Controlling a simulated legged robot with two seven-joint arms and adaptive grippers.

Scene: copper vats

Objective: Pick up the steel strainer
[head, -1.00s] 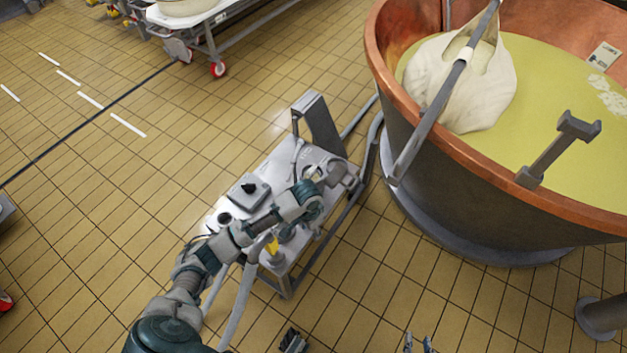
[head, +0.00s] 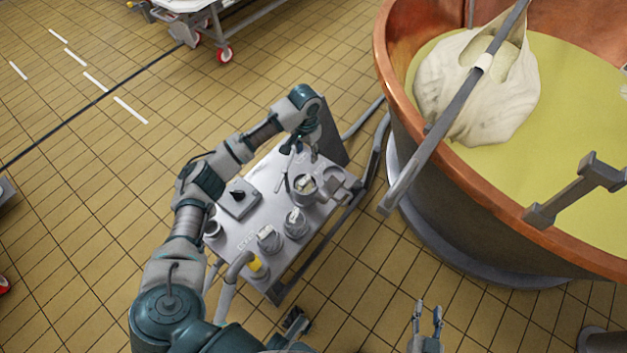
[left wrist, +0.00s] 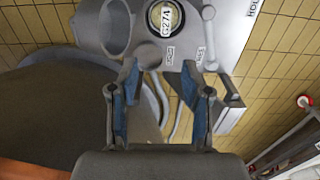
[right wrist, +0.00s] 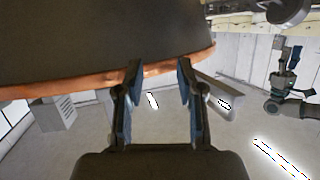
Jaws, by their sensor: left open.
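A steel cart (head: 262,205) carries several small metal vessels. A grey open-mouthed steel piece (head: 337,181) at the cart's right end may be the strainer, but its mesh cannot be made out. It also shows at the upper left of the left wrist view (left wrist: 117,32). Beside it stands a round cup (head: 304,186) marked G274 in the left wrist view (left wrist: 165,17). My left gripper (head: 305,152) is open and empty above the cart's far end, pointing down. Its fingers (left wrist: 158,80) touch nothing visible. My right gripper (head: 428,318) is open and empty, low beside the vat.
A large copper vat (head: 440,170) with yellow liquid stands at the right, with a white cloth bundle (head: 465,95) on a bar. The cart's upright panel (head: 330,132) is close behind my left gripper. A white trolley (head: 215,25) stands at the back.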

